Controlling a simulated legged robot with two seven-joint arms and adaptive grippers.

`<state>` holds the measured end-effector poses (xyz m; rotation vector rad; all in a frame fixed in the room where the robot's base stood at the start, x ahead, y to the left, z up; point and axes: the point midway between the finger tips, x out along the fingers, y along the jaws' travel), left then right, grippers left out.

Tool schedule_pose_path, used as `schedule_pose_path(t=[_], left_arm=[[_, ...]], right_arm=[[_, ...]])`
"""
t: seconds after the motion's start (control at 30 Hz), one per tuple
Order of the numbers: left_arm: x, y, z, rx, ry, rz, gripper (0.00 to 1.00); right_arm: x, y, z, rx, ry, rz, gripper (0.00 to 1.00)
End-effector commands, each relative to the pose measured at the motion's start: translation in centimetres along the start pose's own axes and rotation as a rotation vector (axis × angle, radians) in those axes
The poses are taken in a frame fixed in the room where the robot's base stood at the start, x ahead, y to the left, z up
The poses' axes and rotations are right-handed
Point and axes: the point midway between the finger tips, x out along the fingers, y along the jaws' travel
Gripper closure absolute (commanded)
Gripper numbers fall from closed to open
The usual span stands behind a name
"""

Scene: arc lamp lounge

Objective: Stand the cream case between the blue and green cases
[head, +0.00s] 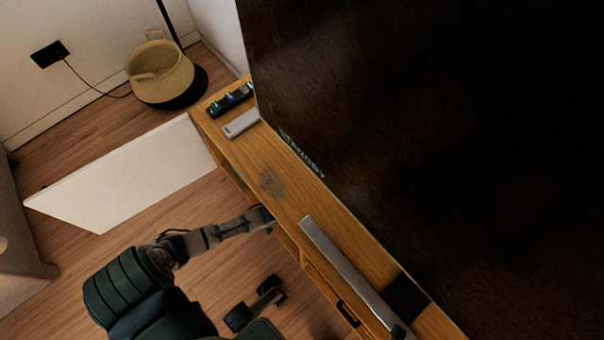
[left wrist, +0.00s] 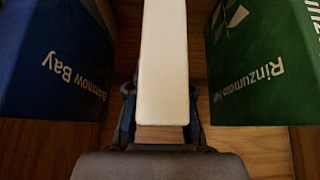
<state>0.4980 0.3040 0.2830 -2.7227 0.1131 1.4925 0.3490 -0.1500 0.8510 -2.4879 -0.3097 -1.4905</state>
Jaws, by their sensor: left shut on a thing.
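In the left wrist view a cream case (left wrist: 163,60) stands between the fingers of my left gripper (left wrist: 161,118), which is shut on it. The blue case (left wrist: 55,75) lettered "Bay" is on its left and the green case (left wrist: 265,80) on its right. A gap shows on each side of the cream case. I cannot tell whether its base rests on the wooden surface. In the head view my left gripper (head: 266,218) reaches into the front of the wooden cabinet (head: 230,152). The cases are hidden there.
A large dark screen (head: 430,130) stands above the cabinet top. A grey bar (head: 340,262), a small light device (head: 242,123) and a dark strip with coloured bits (head: 230,101) lie on top. A woven basket (head: 163,80) stands behind a white panel (head: 130,175).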

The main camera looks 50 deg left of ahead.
Motion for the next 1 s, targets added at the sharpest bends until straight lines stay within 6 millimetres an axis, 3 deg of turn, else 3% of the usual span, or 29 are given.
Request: schedule_pose_path(t=[0.37, 0.4, 0.47, 0.5, 0.83, 0.93, 1.0], left_arm=[[0.3, -0.1, 0.3, -0.001, -0.001, 0.000, 1.00], [0.3, -0.1, 0.3, -0.001, -0.001, 0.000, 0.73], [0.3, -0.1, 0.3, -0.001, -0.001, 0.000, 0.58], [0.3, -0.1, 0.3, -0.001, -0.001, 0.000, 0.55], [-0.1, -0.1, 0.0, 0.000, 0.001, -0.001, 0.55], [-1.4, -0.2, -0.3, 0.000, 0.005, -0.002, 0.55], [-3.0, -0.2, -0.6, 0.001, 0.009, -0.001, 0.55]], right_arm=[[0.1, -0.1, 0.3, 0.000, 0.001, -0.002, 0.60], [0.2, -0.1, 0.3, -0.001, 0.002, -0.003, 0.60], [0.2, -0.1, 0.3, -0.001, 0.002, -0.003, 0.60], [0.2, -0.1, 0.3, -0.001, 0.002, -0.003, 0.60], [0.5, -0.1, 0.1, -0.001, 0.008, -0.003, 0.60], [1.2, -0.3, -0.8, -0.002, 0.021, -0.006, 0.60], [0.7, -0.5, -1.8, 0.000, 0.002, -0.002, 0.60]])
